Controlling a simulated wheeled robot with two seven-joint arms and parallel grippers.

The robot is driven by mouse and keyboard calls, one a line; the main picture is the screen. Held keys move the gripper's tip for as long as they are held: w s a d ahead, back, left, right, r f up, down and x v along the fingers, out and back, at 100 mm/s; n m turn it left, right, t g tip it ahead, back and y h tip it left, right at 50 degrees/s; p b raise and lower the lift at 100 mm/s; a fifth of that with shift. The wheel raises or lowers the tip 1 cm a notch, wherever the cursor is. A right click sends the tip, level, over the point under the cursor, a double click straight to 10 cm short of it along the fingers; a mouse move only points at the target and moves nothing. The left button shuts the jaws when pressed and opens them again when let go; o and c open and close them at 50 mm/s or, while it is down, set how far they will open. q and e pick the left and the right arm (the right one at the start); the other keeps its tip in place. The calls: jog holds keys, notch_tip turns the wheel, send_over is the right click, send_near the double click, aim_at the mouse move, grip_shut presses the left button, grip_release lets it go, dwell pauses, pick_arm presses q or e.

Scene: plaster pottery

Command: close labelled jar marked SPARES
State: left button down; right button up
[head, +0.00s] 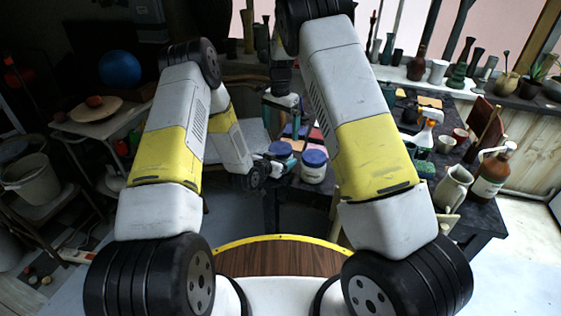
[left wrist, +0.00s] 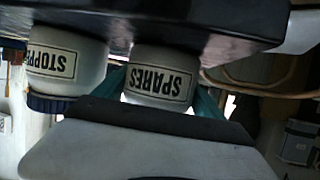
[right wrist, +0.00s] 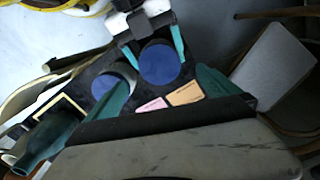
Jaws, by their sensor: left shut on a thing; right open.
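The white SPARES jar (left wrist: 160,82) hangs upside down in the left wrist view, its label in plain sight. My left gripper (head: 272,162) comes at it from the side. Its teal fingers flank a round blue lid (right wrist: 160,62) in the right wrist view and are shut on it. The lid is at the top of the SPARES jar; I cannot tell whether it is fully seated, because the gripper body hides that part in the left wrist view. My right gripper (head: 287,110) is open and empty beyond the jars, its fingers (right wrist: 165,82) wide apart.
A second white jar with a blue lid, marked STOPPE... (left wrist: 65,62), stands close beside; it also shows in the head view (head: 313,170). Pink (right wrist: 151,105) and orange (right wrist: 185,94) cards lie near the jars. A brown bottle (head: 491,175) and pitcher (head: 453,187) stand at right.

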jog(key=shift+r, duration=2.3)
pick_arm(q)
grip_release()
jog(key=v, duration=0.7)
jog(key=shift+s+a+r, duration=0.15)
jog(key=shift+s+r, duration=0.05)
jog(key=shift+s, duration=0.1)
